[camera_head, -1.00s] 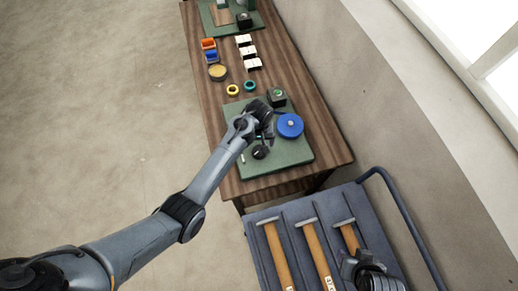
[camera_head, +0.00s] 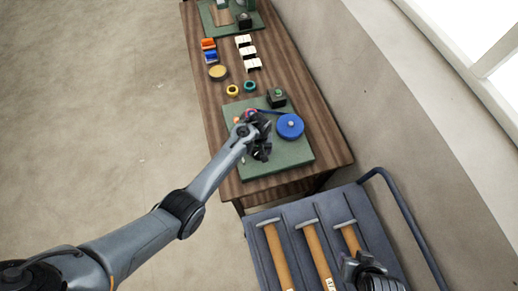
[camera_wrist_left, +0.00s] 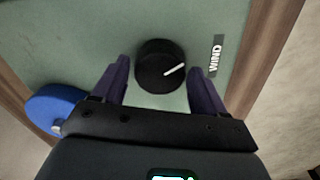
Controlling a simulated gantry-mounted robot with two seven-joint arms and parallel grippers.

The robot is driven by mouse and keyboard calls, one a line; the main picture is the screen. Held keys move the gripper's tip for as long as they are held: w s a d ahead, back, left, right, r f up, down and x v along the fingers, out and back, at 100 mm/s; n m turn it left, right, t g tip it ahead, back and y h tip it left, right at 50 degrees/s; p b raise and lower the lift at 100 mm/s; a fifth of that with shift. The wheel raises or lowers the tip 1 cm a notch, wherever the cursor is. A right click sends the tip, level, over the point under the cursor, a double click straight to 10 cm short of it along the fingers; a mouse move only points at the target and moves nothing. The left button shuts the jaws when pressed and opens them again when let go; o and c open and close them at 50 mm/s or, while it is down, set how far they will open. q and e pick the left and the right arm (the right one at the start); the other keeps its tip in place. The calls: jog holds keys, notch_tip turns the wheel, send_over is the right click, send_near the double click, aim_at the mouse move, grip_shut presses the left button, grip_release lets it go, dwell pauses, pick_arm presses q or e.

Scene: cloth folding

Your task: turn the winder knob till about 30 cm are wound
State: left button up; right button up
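The black winder knob (camera_wrist_left: 161,66) with a white pointer line sits beside a WIND label (camera_wrist_left: 216,57) on the green board (camera_head: 290,155). In the left wrist view its pointer aims right and slightly up. My left gripper (camera_wrist_left: 160,72) is open, its two fingers on either side of the knob with a small gap visible at each side. In the head view my left gripper (camera_head: 262,150) covers most of the knob. The blue reel (camera_head: 290,126) lies on the board to its right, and also shows in the wrist view (camera_wrist_left: 58,108). My right gripper (camera_head: 366,272) is over the cart, its fingers unclear.
A black box with a green top (camera_head: 277,97) stands at the board's back edge. Yellow (camera_head: 233,89) and green (camera_head: 249,86) rings lie behind it on the wooden table (camera_head: 215,120). A grey cart (camera_head: 265,215) holding hammers (camera_head: 318,250) stands in front.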

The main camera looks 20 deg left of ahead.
pick_arm(q)
jog(key=c, duration=0.7)
jog(key=shift+c, duration=0.2)
jog(key=shift+r+m+p, duration=0.15)
jog(key=shift+m+p, duration=0.55)
jog(key=shift+m, duration=0.3)
jog(key=m+p, duration=0.1)
jog(key=m, duration=0.1)
jog(key=shift+m, duration=0.3)
jog(key=m+p, duration=0.1)
jog(key=m, duration=0.3)
jog(key=shift+m, duration=1.1)
